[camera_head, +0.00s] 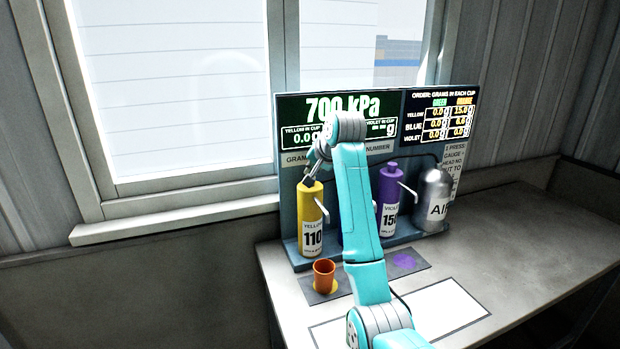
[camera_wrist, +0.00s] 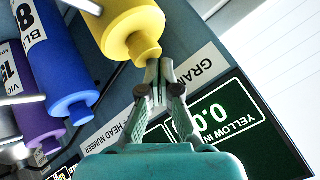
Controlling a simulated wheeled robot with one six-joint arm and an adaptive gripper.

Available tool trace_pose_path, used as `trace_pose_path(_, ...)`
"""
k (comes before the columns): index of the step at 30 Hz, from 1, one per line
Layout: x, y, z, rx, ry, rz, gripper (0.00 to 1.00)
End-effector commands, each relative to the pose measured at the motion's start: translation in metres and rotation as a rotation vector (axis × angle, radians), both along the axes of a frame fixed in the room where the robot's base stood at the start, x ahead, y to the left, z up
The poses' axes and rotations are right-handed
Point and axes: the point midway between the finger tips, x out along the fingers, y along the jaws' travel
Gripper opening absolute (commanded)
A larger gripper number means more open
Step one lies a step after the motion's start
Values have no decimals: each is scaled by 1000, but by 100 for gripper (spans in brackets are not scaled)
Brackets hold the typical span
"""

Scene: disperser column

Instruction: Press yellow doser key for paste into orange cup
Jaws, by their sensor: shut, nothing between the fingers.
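The yellow doser (camera_head: 311,225), labelled 110, stands upright at the left of the rack. Its narrow top key (camera_wrist: 144,46) shows in the wrist view, where the picture is upside down. My gripper (camera_head: 312,180) is shut and empty, with its fingertips right at the yellow doser's top. In the wrist view the fingertips (camera_wrist: 160,68) are beside the key's end; I cannot tell whether they touch. The orange cup (camera_head: 324,275) stands upright below the yellow doser's spout, on a yellow spot. The display (camera_head: 335,112) reads 700 kPa and yellow in cup 0.0 g.
The violet doser (camera_head: 389,200) stands right of my arm. The blue doser (camera_wrist: 62,75) is mostly hidden behind my arm in the head view. A grey air bottle (camera_head: 434,195) stands at the rack's right end. An order board (camera_head: 440,115) hangs above. The table's right side is clear.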

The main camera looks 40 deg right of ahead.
Motion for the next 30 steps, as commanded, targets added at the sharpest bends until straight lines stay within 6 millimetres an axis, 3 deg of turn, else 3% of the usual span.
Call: trace_pose_path(30, 0, 0, -9, 1, 2, 1, 0)
